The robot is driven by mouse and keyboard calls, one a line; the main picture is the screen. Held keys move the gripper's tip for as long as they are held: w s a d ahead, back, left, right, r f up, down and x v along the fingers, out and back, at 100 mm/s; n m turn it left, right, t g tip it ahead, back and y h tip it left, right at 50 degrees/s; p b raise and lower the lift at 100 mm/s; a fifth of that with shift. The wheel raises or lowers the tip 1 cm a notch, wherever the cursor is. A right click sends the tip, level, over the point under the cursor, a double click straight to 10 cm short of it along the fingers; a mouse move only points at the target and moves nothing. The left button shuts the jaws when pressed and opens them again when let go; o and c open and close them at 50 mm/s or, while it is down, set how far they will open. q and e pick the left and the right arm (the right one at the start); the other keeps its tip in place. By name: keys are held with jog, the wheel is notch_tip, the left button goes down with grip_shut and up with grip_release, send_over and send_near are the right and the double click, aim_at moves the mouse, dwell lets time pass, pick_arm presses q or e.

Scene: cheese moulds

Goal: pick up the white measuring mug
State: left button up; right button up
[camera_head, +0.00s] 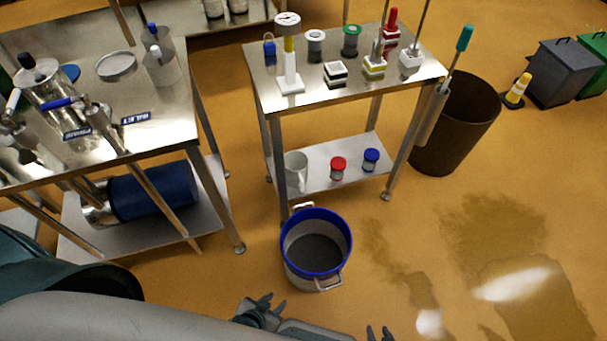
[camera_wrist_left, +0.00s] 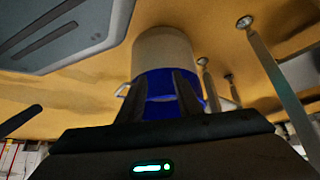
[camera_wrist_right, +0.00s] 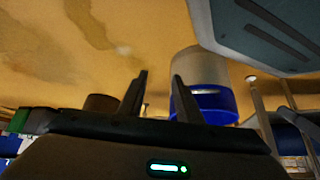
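The white measuring mug (camera_head: 296,170) stands upright at the left end of the lower shelf (camera_head: 318,180) of the small steel table, partly behind a table leg. I cannot make it out in either wrist view. My left gripper (camera_head: 262,303) is low in the foreground, well in front of the mug; its fingers are apart and empty in the left wrist view (camera_wrist_left: 156,78). My right gripper (camera_head: 379,331) is further right at the bottom edge; its fingers are also apart and empty in the right wrist view (camera_wrist_right: 160,76).
A red-lidded jar (camera_head: 338,169) and a blue-lidded jar (camera_head: 370,160) share the mug's shelf. A brown bin (camera_head: 455,128) stands right of the table. Wet patches (camera_head: 500,240) mark the otherwise open floor.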

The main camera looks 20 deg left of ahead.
pick_arm(q)
jog(key=shift+a, duration=0.15)
jog(key=shift+a, duration=0.15)
